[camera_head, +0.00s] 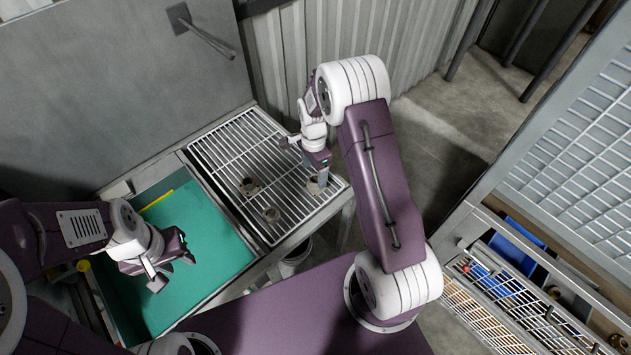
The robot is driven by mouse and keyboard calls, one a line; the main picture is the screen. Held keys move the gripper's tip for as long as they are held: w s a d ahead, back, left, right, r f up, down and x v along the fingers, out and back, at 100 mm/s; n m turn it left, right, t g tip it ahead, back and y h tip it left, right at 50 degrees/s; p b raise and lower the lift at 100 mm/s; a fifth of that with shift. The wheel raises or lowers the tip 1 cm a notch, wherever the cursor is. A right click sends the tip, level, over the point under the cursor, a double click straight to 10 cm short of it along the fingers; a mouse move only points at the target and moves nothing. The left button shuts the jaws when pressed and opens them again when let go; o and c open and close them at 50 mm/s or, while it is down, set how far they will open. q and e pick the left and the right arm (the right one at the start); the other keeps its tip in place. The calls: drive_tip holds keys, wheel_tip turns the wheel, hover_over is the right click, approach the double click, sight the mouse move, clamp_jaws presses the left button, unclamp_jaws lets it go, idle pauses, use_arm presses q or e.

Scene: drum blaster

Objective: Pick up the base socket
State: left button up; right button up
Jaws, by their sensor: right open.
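Several small round grey metal parts sit on the metal grate (234,150). One part (250,186) is near the grate's middle, a smaller one (271,214) is nearer its front edge, and one part (316,186) is near its right corner. I cannot tell by shape which is the base socket. My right gripper (322,182) points down at the part near the right corner, its fingertips at or just above it. It is open; its fingers partly hide that part. My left gripper (173,272) is open and empty above the green tray (215,235).
A yellow strip (157,200) lies at the green tray's far side. A bucket (293,262) stands below the grate's front edge. A wall pipe (208,40) juts out behind. At right, a cabinet with a mesh lid (570,150) holds a blue bin (515,238).

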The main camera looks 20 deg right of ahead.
sight(315, 179)
drive_tip(key=shift+f, duration=0.1)
drive_tip(key=shift+s+f, duration=0.15)
drive_tip(key=shift+f, duration=0.05)
drive_tip(key=f, duration=0.1)
drive_tip(key=f+p, duration=0.1)
drive_tip(key=f, duration=0.1)
drive_tip(key=shift+s+f, duration=0.25)
drive_tip(key=shift+f, duration=0.15)
drive_tip(key=shift+w+d+f, duration=0.1)
drive_tip(key=shift+w+f, duration=0.15)
drive_tip(key=shift+f, duration=0.15)
drive_tip(key=shift+s+r, duration=0.15)
drive_tip(key=shift+s, duration=0.05)
drive_tip(key=c, duration=1)
clamp_jaws()
